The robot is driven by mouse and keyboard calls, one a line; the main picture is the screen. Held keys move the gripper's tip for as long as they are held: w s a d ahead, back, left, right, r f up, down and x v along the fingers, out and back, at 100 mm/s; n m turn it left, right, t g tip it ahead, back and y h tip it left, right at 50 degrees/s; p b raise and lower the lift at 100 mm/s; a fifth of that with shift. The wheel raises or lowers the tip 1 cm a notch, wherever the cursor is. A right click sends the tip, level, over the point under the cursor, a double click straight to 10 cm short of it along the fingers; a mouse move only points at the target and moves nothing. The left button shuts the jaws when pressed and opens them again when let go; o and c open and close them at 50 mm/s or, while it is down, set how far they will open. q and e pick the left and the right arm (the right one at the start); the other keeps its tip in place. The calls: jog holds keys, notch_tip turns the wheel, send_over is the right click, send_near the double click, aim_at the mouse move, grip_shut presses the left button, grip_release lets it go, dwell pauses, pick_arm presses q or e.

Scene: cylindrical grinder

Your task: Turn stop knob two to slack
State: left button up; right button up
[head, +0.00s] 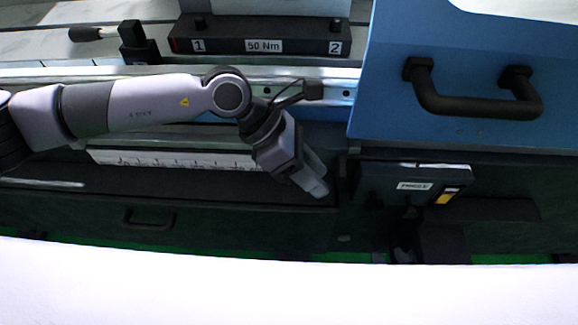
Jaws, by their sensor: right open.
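The black stop block (220,45) at the top carries labels "1", "50 Nm" and "2". Stop knob two appears as a small dark knob (336,25) just above label "2" at the block's right end. A similar small knob (199,22) is above label "1". My left gripper (316,186) is below the block, in front of the dark machine front, pointing down and right. It is apart from both knobs. Its fingers are seen edge-on, so I cannot tell whether they are open. My right gripper is not in view.
A blue cover (460,100) with a black handle (475,105) stands right of the block. Below it is a black box labelled "ENGAGE" (412,186). A black lever (90,33) lies left of the block. A scale strip (170,160) runs below my left arm.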

pick_arm(q)
jog(key=w+a+m+t+y, duration=0.1)
jog(key=w+a+t+y, duration=0.1)
jog(key=w+a+y, duration=0.4)
jog(key=shift+s+d+f+h+p, duration=0.1)
jog(key=shift+d+f+h+p, duration=0.2)
jog(key=shift+f, duration=0.9)
jog(key=shift+s+d+f+h+p, duration=0.1)
jog(key=shift+d+f+h, duration=0.3)
jog(key=shift+f, duration=0.75)
jog(key=shift+s+d+f+h+p, duration=0.15)
jog(key=shift+f+h, duration=0.25)
jog(key=shift+f, duration=0.8)
jog(key=c, duration=0.7)
